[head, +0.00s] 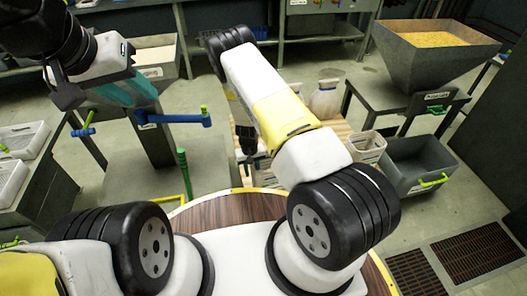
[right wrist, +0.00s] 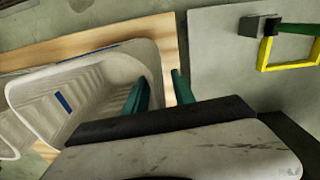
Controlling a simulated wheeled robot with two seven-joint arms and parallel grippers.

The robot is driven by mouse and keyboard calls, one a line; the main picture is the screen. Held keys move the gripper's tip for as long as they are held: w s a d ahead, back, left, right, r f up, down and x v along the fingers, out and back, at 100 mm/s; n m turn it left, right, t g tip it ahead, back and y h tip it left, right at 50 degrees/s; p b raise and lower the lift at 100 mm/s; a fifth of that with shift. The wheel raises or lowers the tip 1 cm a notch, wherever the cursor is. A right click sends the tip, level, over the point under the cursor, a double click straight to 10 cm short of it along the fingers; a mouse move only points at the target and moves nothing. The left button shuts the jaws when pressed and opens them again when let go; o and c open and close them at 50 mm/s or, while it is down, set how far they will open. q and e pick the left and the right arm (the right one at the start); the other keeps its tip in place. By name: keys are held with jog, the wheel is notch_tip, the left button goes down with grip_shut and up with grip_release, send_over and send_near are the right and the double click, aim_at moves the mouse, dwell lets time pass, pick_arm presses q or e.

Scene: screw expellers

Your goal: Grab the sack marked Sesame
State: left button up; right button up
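No marking on either is readable, so I cannot tell which is Sesame. My right gripper (head: 246,143) points down over the pallet's left side.
A pale tub (head: 367,147) stands on the pallet's right side, beside a grey bin (head: 420,165) with a green handle. A hopper (head: 433,55) of yellow grain is at upper right. A blue-handled machine (head: 150,120) stands left. Floor grates (head: 480,252) lie lower right.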

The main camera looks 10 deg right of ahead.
notch_tip(320, 180, down, 2)
jog(key=shift+f, duration=0.1)
grip_shut()
dwell(1.5)
